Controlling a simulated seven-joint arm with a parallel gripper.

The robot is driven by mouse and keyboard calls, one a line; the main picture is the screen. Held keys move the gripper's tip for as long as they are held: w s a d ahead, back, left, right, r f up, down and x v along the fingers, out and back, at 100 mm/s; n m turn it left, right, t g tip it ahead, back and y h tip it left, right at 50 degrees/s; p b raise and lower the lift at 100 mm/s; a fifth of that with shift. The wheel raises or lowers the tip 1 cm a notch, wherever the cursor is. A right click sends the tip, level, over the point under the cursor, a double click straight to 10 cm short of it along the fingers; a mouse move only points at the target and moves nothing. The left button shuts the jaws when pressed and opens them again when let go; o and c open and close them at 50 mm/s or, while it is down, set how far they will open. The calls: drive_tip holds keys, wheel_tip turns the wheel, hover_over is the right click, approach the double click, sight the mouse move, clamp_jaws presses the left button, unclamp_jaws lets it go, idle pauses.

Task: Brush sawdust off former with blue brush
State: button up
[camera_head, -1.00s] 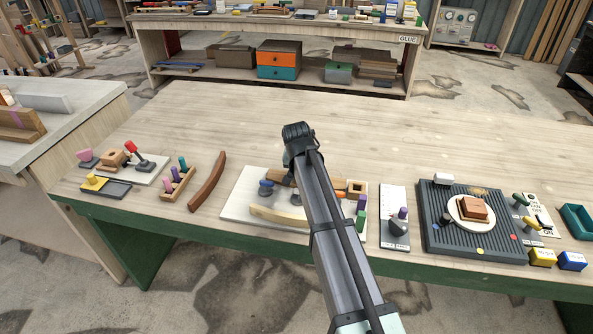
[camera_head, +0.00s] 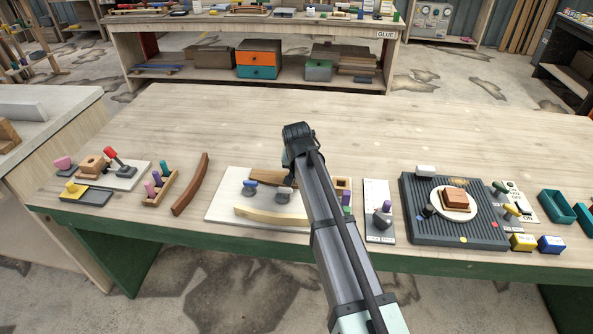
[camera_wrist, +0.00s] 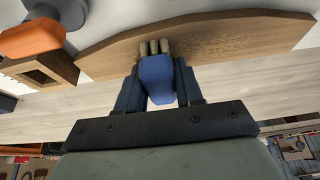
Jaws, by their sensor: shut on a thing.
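My gripper (camera_wrist: 157,82) is shut on the blue brush (camera_wrist: 157,70) in the wrist view. The brush's pale bristles point at the former (camera_wrist: 215,42), a long brown wooden piece with a curved edge. The bristle tips overlap the former's near edge; I cannot tell whether they press on it. Fine speckles show on the former's face, but I cannot clearly tell sawdust from grain. In the head view the former (camera_head: 268,177) lies on a white board (camera_head: 225,205), partly behind my arm. My arm hides the gripper fingers and brush there.
A pale curved strip (camera_head: 270,216), a blue knob (camera_head: 250,187) and a grey knob (camera_head: 284,193) are on the board. A square wooden block (camera_head: 343,184) stands right of my arm. An orange-topped piece (camera_wrist: 32,39) is close left in the wrist view. The bench's far half is clear.

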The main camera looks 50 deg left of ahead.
sight(269, 172)
drive_tip(key=shift+w+d, duration=1.2)
drive_tip(key=shift+d, duration=0.05)
drive_tip(key=shift+f, duration=0.1)
drive_tip(key=shift+s+a, duration=0.1)
drive_tip(key=shift+s+a, duration=2.4)
drive_tip(key=shift+a, duration=0.05)
drive_tip(key=shift+s+a, duration=1.25)
drive_tip(key=shift+s, duration=0.05)
drive_tip(key=shift+s+a, duration=1.1)
drive_tip(key=shift+a, duration=0.05)
drive_tip(key=shift+r, duration=0.25)
drive_tip(key=shift+r, duration=2.9)
